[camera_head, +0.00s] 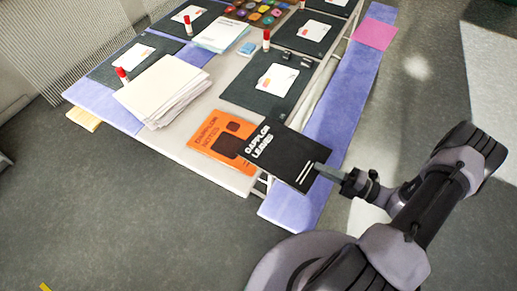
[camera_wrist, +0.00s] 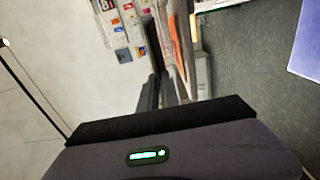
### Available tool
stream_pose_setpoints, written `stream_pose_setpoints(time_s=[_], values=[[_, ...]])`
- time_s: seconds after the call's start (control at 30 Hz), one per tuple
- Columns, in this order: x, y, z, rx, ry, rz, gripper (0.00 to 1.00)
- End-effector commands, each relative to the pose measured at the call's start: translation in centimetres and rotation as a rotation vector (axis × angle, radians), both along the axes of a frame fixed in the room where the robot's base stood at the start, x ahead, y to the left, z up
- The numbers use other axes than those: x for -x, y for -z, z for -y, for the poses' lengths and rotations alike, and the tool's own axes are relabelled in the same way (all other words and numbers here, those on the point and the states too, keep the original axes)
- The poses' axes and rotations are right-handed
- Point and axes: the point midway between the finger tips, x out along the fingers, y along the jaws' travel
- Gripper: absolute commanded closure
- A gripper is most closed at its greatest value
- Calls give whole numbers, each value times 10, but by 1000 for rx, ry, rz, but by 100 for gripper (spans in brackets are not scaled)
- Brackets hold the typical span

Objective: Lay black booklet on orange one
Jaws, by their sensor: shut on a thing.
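The black booklet (camera_head: 284,160) has white lettering on its cover. My gripper (camera_head: 322,170) is shut on its right edge. The booklet extends left from the gripper, and its left part covers the right side of the orange booklet (camera_head: 204,143) in the head view. The orange booklet lies near the table's front corner, with dark lettering and dark squares. I cannot tell whether the two booklets touch. In the wrist view, my gripper's fingers (camera_wrist: 172,88) point away from the camera, and what lies between them is hard to make out.
A stack of white paper (camera_head: 163,90) lies left of the orange booklet. A dark mat (camera_head: 245,92) with a white card lies behind the black booklet. A red-capped glue stick (camera_head: 266,41) stands farther back. A purple bench (camera_head: 333,112) with a pink sheet (camera_head: 374,34) runs along the table's right side.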

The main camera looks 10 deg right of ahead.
Motion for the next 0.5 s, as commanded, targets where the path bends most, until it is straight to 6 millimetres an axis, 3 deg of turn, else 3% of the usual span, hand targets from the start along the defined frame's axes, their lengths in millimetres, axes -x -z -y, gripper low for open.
stream_pose_setpoints(time_s=[0.3, 0.5], values=[[-57, 14, -93, 0, -8, -1, 100], [-71, 19, -114, 0, -2, -1, 100]])
